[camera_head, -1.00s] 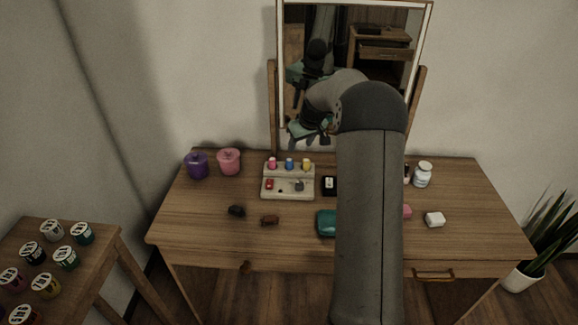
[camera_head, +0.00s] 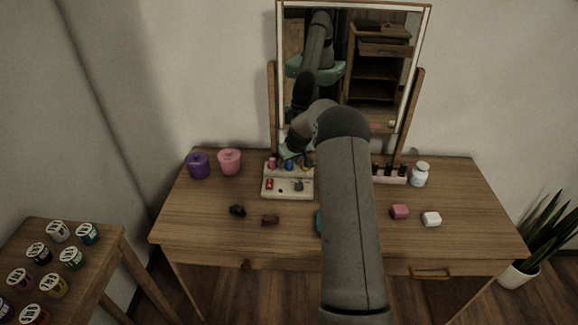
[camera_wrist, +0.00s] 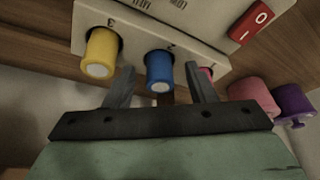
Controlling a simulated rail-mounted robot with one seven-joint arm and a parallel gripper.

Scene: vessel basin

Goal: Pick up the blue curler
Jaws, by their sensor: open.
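The blue curler (camera_wrist: 159,72) stands in the middle slot of a pale curler holder (camera_wrist: 150,25), between a yellow curler (camera_wrist: 100,53) and a pink curler (camera_wrist: 206,74). In the head view the blue curler (camera_head: 290,165) shows in the back row of the holder (camera_head: 288,190). My gripper (camera_wrist: 162,88) is open and empty in the wrist view, its two fingers on either side of the blue curler. I cannot tell whether they touch it. In the head view my gripper (camera_head: 293,156) is just above the holder, partly hidden by my arm.
A mirror (camera_head: 430,45) stands behind the holder. A purple pot (camera_head: 198,166) and a pink pot (camera_head: 230,162) stand to its left. Small dark items (camera_head: 237,211) lie in front. A white jar (camera_head: 420,174) and small blocks (camera_head: 400,212) are at right.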

